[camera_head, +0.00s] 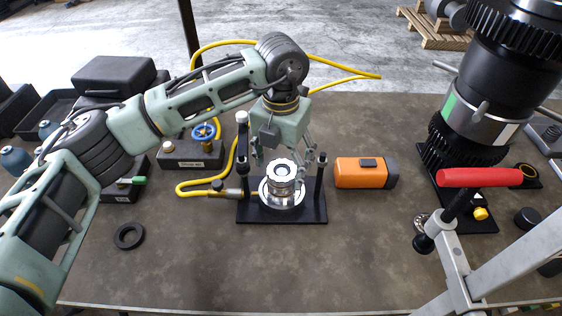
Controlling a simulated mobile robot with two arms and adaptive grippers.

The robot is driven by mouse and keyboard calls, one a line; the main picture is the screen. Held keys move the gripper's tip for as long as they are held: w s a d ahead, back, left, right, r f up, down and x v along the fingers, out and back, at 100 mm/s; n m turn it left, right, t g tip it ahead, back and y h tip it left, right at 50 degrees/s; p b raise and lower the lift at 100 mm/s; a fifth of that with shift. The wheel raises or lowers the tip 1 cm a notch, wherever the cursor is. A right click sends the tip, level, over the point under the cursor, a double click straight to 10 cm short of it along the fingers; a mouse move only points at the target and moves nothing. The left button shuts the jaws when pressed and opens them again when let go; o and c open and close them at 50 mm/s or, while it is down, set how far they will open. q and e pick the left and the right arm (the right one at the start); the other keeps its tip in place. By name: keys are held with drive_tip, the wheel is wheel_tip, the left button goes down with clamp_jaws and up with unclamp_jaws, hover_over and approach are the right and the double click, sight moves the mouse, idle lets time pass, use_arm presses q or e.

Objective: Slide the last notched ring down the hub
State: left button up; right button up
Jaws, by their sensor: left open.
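A silver hub (283,187) stands upright on a black base plate (249,213) in the middle of the table. A silver ring with a notched edge (282,169) sits at the hub's top. A wider silver disc (292,205) lies around its foot. My left gripper (288,160) comes down from above and behind, open, with its fingers apart around the hub's top. I cannot tell whether the fingers touch the ring. My right gripper is not in view.
Black posts (320,183) flank the hub closely. An orange-and-black block (361,173) lies to its right. A red-handled clamp (480,177) and a tall black geared assembly (512,60) stand at right. A yellow hose (197,189) runs at left. The front table is mostly clear around a black ring (119,240).

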use_arm(q)
drive_tip(key=shift+r, duration=0.2)
wheel_tip(320, 180, up, 19)
drive_tip(key=p, duration=0.4)
drive_tip(key=shift+f, duration=0.2)
idle(0.5)
